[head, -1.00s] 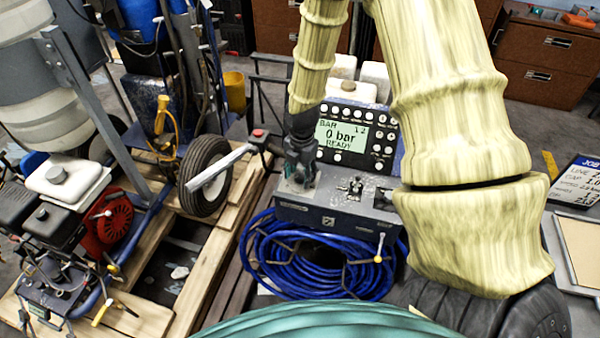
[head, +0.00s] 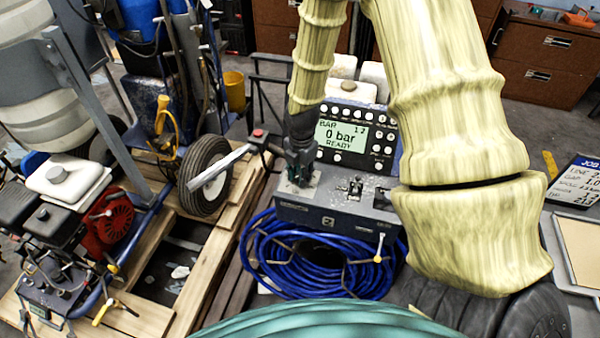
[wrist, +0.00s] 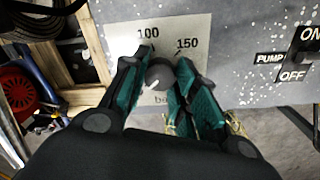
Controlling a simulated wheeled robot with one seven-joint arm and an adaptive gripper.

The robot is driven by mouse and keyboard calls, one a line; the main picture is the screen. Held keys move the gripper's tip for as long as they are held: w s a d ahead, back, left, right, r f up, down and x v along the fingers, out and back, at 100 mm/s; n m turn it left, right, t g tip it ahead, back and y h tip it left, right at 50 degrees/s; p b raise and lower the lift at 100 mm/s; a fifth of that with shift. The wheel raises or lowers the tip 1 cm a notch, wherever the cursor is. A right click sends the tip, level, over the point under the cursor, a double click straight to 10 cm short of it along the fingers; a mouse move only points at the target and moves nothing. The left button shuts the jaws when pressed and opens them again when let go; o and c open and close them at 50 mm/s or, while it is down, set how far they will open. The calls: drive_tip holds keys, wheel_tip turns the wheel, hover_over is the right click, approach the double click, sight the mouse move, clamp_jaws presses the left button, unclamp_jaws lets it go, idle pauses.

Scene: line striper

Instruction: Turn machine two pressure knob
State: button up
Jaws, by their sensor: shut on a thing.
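The grey machine (head: 345,212) marked 2 stands at the centre of the head view. A white mark on the knob points to the lower left. The dial plate (wrist: 118,36) shows 100 and 150; its lower part is mostly covered.
A PUMP ON/OFF switch (wrist: 303,45) is on the same panel, right of the dial. A coiled blue hose (head: 285,262) hangs below the machine's front. A wheel (head: 205,175) and a red engine (head: 108,222) stand to the left. A job board (head: 577,182) is at the right.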

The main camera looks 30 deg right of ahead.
drive_tip(key=m+p, duration=0.1)
drive_tip(key=m, duration=0.3)
drive_tip(key=shift+r, duration=0.1)
drive_tip(key=m+p, duration=0.1)
drive_tip(key=m, duration=0.3)
drive_tip(key=shift+p, duration=0.4)
drive_tip(key=m+p, duration=0.1)
drive_tip(key=m, duration=0.8)
drive_tip(key=shift+w+m+h, duration=0.1)
drive_tip(key=shift+m+h, duration=0.2)
drive_tip(key=m+p, duration=0.1)
drive_tip(key=m, duration=0.3)
drive_tip(key=shift+m, duration=0.3)
drive_tip(key=m, duration=0.4)
drive_tip(key=shift+w+g+p, duration=0.1)
drive_tip(key=shift+g+p, duration=0.2)
drive_tip(key=shift+p, duration=0.05)
drive_tip(key=m, duration=0.5)
drive_tip(key=shift+d+p, duration=0.1)
drive_tip(key=shift+p, duration=0.25)
drive_tip(key=shift+m+p, duration=0.4)
drive_tip(key=shift+m, duration=1.8)
